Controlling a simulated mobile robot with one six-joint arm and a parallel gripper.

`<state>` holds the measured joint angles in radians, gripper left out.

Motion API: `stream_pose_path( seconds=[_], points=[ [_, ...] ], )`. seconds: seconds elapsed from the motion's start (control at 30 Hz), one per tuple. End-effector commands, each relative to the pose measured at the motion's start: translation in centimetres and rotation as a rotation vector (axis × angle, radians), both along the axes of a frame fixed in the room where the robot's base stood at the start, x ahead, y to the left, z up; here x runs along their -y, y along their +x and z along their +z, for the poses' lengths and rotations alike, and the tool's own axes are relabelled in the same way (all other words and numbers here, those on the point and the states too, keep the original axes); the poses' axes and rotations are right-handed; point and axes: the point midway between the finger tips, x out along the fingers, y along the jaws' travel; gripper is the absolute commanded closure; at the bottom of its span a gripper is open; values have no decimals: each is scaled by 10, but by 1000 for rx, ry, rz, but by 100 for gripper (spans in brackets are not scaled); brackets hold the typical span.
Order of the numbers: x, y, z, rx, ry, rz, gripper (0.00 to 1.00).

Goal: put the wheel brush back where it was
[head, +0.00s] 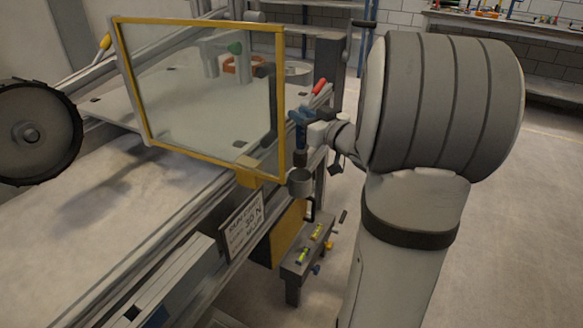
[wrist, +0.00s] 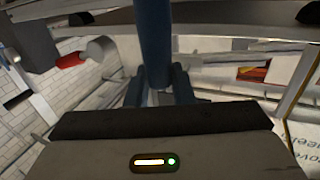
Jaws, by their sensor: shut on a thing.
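The wheel brush (head: 300,135) has a blue handle and a dark lower end. My gripper (head: 307,130) is shut on it and holds it about upright beside the sandbed's right edge. A grey cup-like holder (head: 300,182) is fixed at that edge, just below the brush's lower end. I cannot tell whether the brush's tip is inside or just above it. In the wrist view the blue handle of the brush (wrist: 153,45) rises between the fingers of my gripper (wrist: 155,85); its lower end is hidden there.
A yellow-framed clear panel (head: 283,100) stands close left of the brush. A black-rimmed wheel (head: 28,132) hangs over the sandbed (head: 60,240) at far left. A red-handled lever (head: 319,87) is just behind the brush. A small stool (head: 310,247) with tools stands below. Floor at right is free.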

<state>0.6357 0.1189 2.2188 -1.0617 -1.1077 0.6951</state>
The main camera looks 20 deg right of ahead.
Motion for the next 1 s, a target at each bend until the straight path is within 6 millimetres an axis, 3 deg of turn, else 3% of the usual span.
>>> stream_pose_path(
  seconds=[0.03,0.13,0.37,0.6,1.0],
  points=[
    [-1,0,-16,-4,3,1,100],
    [-2,1,-35,-4,2,4,100],
    [-3,1,-55,-1,2,5,100],
    [-3,1,-87,-3,1,6,100],
    [-3,1,-92,-1,0,6,100]
  ],
)
